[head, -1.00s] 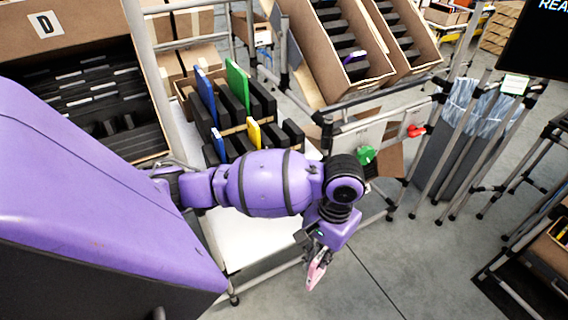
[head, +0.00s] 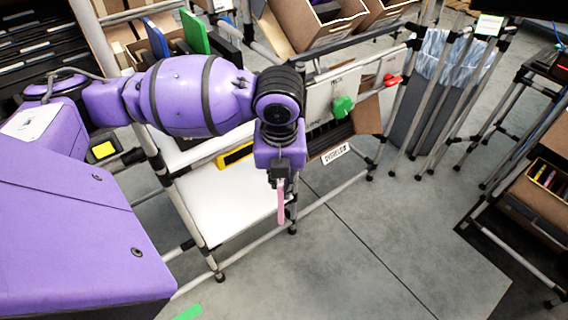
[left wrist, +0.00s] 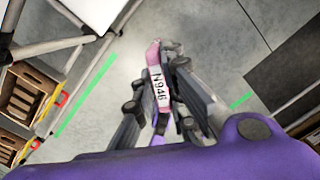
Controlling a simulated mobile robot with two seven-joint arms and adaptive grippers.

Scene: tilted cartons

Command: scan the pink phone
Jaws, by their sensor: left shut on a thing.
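My left gripper (head: 281,184) is shut on the pink phone (head: 281,207). In the head view the phone hangs below the fingers as a thin pink strip, nearly edge-on, in front of the white shelf's right edge and above the floor. In the left wrist view the phone (left wrist: 154,63) sits between the two dark fingers of the gripper (left wrist: 163,92). A white label reading N946 faces that camera. The fingers hide part of the phone. My right gripper is not in view. I cannot make out a scanner.
A white shelf (head: 225,203) on a pipe frame stands behind my left arm. Blue (head: 156,39) and green (head: 194,32) items stand in a rack. A green knob (head: 343,106) and a red one (head: 392,80) are on panels behind. Grey floor (head: 370,235) is clear at front right.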

